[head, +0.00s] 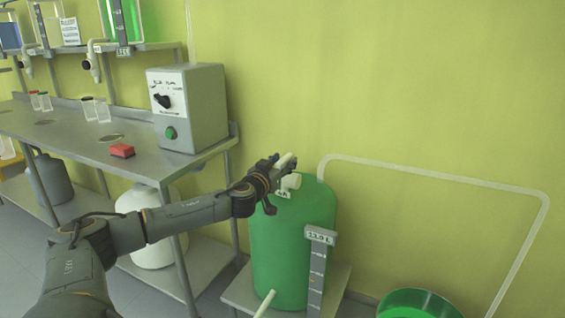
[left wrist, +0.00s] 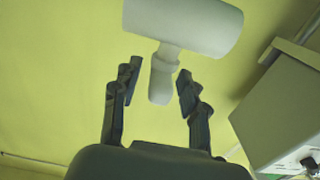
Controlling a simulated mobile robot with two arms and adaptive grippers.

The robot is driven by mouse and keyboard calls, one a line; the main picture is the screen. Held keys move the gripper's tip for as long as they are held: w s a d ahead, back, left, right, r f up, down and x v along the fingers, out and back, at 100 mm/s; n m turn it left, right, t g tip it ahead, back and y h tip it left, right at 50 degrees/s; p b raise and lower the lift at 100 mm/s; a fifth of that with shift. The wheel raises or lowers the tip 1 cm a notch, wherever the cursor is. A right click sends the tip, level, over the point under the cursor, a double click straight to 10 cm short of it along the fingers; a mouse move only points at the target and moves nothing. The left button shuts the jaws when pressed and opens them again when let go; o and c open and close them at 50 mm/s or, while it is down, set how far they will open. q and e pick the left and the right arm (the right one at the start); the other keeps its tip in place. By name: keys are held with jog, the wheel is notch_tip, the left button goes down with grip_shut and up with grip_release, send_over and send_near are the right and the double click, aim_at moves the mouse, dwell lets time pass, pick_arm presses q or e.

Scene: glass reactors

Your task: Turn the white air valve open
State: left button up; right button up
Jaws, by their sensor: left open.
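The white air valve (head: 291,181) sits on top of a green tank (head: 290,240) against the wall. In the left wrist view the valve shows as a thick white cylinder (left wrist: 185,24) with a narrower handle (left wrist: 162,78) pointing down from it. My left gripper (head: 276,182) reaches the valve from the left. In the left wrist view its two fingers (left wrist: 157,88) are open, one on each side of the handle, with gaps visible. Part of the valve is hidden behind the gripper in the head view. My right gripper is not in view.
A steel bench (head: 70,130) with a grey control box (head: 190,110) stands to the left. A red block (head: 122,151) lies on the bench. A level gauge (head: 318,275) stands before the tank. A white pipe (head: 440,172) runs along the wall; a green tub (head: 420,303) is low right.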

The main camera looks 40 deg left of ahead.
pick_arm(q)
grip_shut()
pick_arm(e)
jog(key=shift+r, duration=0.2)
